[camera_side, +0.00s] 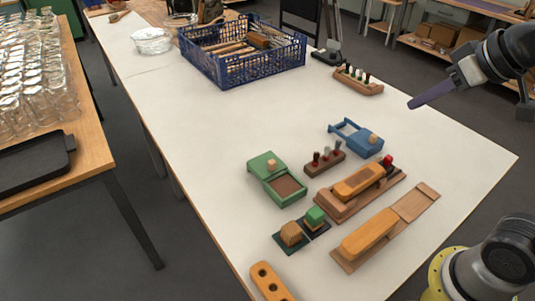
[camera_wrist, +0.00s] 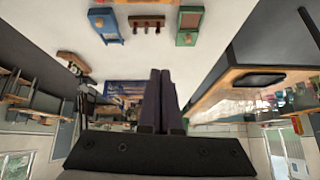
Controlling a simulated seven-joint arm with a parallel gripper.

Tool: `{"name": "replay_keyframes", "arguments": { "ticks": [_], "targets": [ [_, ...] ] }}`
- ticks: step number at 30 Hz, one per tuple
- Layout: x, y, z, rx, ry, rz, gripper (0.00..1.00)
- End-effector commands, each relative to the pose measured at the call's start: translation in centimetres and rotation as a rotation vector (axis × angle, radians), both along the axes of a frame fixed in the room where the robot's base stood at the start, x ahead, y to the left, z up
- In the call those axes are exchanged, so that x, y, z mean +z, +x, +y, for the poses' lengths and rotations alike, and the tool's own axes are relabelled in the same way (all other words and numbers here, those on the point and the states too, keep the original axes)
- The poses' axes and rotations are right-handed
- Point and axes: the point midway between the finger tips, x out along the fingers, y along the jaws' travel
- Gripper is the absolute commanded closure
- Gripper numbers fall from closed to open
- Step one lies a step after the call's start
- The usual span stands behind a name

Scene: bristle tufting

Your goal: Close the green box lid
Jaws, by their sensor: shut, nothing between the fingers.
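The green box (camera_side: 264,182) sits on the white table, left of the blue box. Its green lid (camera_side: 262,162), with a small wooden knob, covers the far part, and the brown inside shows at the near part. In the wrist view the green box (camera_wrist: 188,32) is at the top, right of centre. My gripper (camera_side: 412,106) is at the upper right, high and well apart from the green box. Its dark fingers (camera_wrist: 160,75) are shut and empty.
A blue box (camera_side: 357,140) with a wooden knob and a wooden peg holder (camera_side: 325,164) stand right of the green box. Wooden blocks on boards (camera_side: 365,235) lie in front. A blue crate (camera_side: 240,68) stands at the back. The table's middle is clear.

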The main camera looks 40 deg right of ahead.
Motion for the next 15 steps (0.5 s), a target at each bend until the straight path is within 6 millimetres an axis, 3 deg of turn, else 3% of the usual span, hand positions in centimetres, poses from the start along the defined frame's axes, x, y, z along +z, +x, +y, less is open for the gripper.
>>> {"name": "replay_keyframes", "arguments": {
  "ticks": [3,7,11,15],
  "targets": [
    [1.5,5.0,0.5,-0.006,0.009,-0.002,1.0],
    [2.0,10.9,1.4,-0.007,0.015,0.006,1.0],
    [1.0,16.7,2.8,-0.003,0.02,0.026,1.0],
    [-1.7,22.5,4.6,0.009,0.019,0.061,1.0]
  ]
}}
